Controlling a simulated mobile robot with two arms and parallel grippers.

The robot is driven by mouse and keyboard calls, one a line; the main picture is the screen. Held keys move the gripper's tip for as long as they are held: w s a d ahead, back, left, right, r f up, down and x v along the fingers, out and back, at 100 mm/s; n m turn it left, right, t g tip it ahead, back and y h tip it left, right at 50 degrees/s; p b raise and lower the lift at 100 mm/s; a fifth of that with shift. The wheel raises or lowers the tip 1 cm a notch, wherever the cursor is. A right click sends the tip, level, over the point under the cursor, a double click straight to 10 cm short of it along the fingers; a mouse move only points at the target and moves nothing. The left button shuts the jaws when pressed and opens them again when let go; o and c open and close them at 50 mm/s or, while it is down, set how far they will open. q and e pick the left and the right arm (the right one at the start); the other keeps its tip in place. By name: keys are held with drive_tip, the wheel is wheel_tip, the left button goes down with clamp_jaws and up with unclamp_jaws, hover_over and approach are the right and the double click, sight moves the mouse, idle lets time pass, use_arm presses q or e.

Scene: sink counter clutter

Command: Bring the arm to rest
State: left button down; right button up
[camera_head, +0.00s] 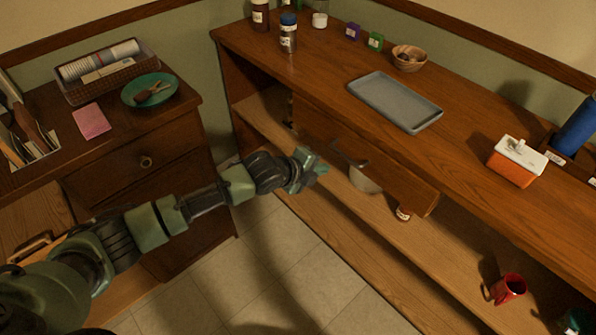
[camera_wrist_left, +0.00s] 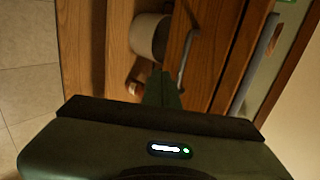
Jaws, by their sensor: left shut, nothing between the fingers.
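My left arm reaches in from the left in the head view. The gripper is shut with nothing held. In the left wrist view the closed fingers (camera_wrist_left: 163,90) point toward the counter front, and the handle (camera_wrist_left: 187,58) shows close by. I see no clear contact with the handle. My right gripper is in neither view.
The drawer front stands out from the counter (camera_head: 470,110). On top are a grey tray (camera_head: 395,101), a wooden bowl (camera_head: 409,58), several bottles and an orange-white container (camera_head: 516,162). A red mug (camera_head: 508,289) sits on the lower shelf. The tiled floor (camera_head: 275,265) is clear.

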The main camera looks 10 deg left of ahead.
use_arm(q)
drive_tip(key=v, duration=0.6)
drive_tip(key=shift+s+r, duration=0.15)
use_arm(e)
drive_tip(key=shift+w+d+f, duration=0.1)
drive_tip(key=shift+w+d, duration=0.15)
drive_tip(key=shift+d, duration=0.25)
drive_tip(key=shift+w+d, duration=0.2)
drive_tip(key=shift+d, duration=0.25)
